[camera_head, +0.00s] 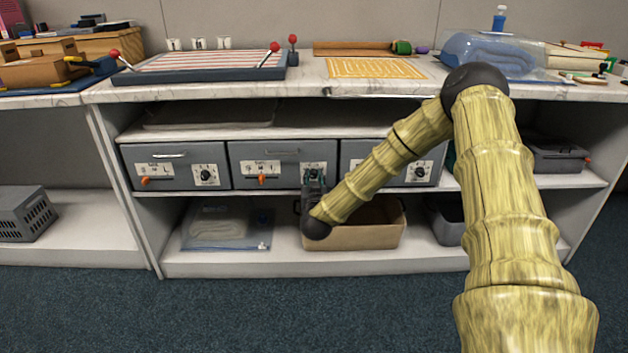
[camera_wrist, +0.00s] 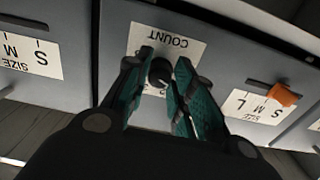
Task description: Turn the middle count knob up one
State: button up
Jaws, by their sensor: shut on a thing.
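The middle drawer (camera_head: 276,154) is grey, with a size slider (camera_head: 262,179) on the left of its front and a white count label on the right. The black middle count knob (camera_wrist: 160,73) shows under the upside-down word COUNT in the wrist view. My gripper (camera_head: 315,175) is at this knob, its teal fingers (camera_wrist: 165,66) on either side of it and shut on it. In the head view the gripper hides the knob and much of its label. Which number the knob points to cannot be told.
The left drawer (camera_head: 174,166) has its own count knob (camera_head: 206,176); the right drawer also has one (camera_head: 419,173). In the wrist view an orange slider handle (camera_wrist: 285,94) lies right of the label.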

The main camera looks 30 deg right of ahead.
jog(key=m+p, duration=0.1)
jog(key=m, duration=0.2)
jog(key=shift+r+m+p, duration=0.1)
jog(key=shift+m+p, duration=0.7)
jog(key=shift+m, duration=1.9)
jog(key=o, duration=1)
jog(key=shift+o, duration=0.2)
